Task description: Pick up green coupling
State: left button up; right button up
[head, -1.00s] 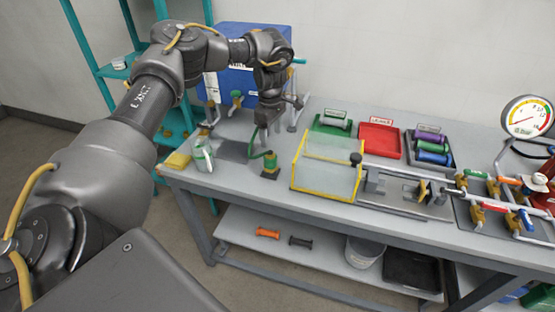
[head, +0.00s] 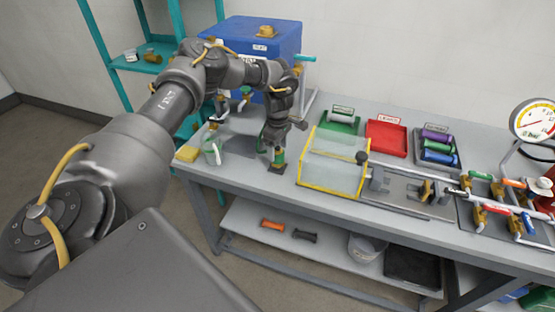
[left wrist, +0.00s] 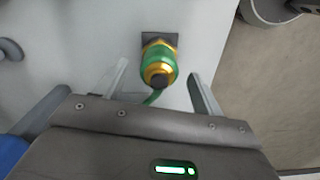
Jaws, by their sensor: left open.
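The green coupling (head: 279,158) stands on a small dark base near the front left of the bench. In the left wrist view the coupling (left wrist: 158,66) shows a green body with brass-coloured ends and a green hose running off it. My left gripper (head: 270,149) is right at the coupling in the head view, partly hiding it. In the left wrist view the fingers of my left gripper (left wrist: 162,88) are spread wide, one on each side of the coupling, with gaps between. It holds nothing. My right gripper is not in view.
A yellow sponge-like block (head: 187,154) and a green-and-white can (head: 212,152) stand left of the coupling. A yellow-framed clear guard (head: 334,176) is close on its right. A blue box (head: 262,40) stands behind. Trays and pipework fill the right side.

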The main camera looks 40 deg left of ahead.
pick_arm(q)
jog(key=shift+f, duration=1.3)
jog(key=c, duration=1.2)
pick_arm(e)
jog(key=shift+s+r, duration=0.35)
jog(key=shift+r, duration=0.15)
pick_arm(q)
jog(key=shift+r, duration=0.15)
